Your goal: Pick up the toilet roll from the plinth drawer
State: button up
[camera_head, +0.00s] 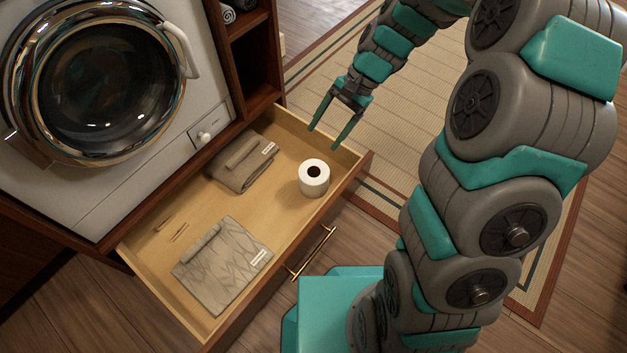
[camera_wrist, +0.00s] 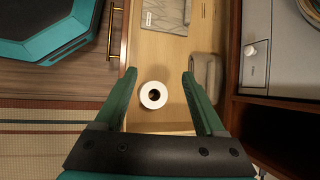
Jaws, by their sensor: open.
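The white toilet roll (camera_head: 314,178) stands upright in the open plinth drawer (camera_head: 345,165), near its front right corner. Its dark core hole faces up. In the wrist view the roll (camera_wrist: 153,95) shows between my two green fingers, nearer the left one. My gripper (camera_head: 324,139) is open and empty. In the head view its fingers point down above the right end of the drawer, behind and above the roll. The fingers look apart from the roll.
A folded grey-brown cloth (camera_head: 243,162) lies at the drawer's back, and a grey patterned folded item (camera_head: 222,264) lies at its left end. A washing machine (camera_head: 95,85) stands behind the drawer. The brass handle (camera_head: 312,254) sticks out in front. A striped rug (camera_head: 420,120) lies at right.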

jog(key=w+f+m+y+b, duration=0.1)
jog(key=w+f+m, duration=0.2)
jog(key=w+f, duration=0.5)
jog(key=m+y+b, duration=0.1)
jog(key=m+b, duration=0.1)
jog(key=m, duration=0.2)
send_near(312, 163)
jog(key=s+a, duration=0.1)
jog(key=shift+t, duration=0.3)
jog(key=shift+d+f+b+x, duration=0.15)
jog(key=shift+b+x, duration=0.1)
jog(key=shift+x, duration=1.8)
jog(key=shift+d+f+b+x, duration=0.1)
jog(key=shift+b+x, duration=0.15)
jog(key=shift+x, duration=1.8)
jog(key=shift+w, duration=0.15)
jog(key=shift+c, duration=0.4)
grip_shut()
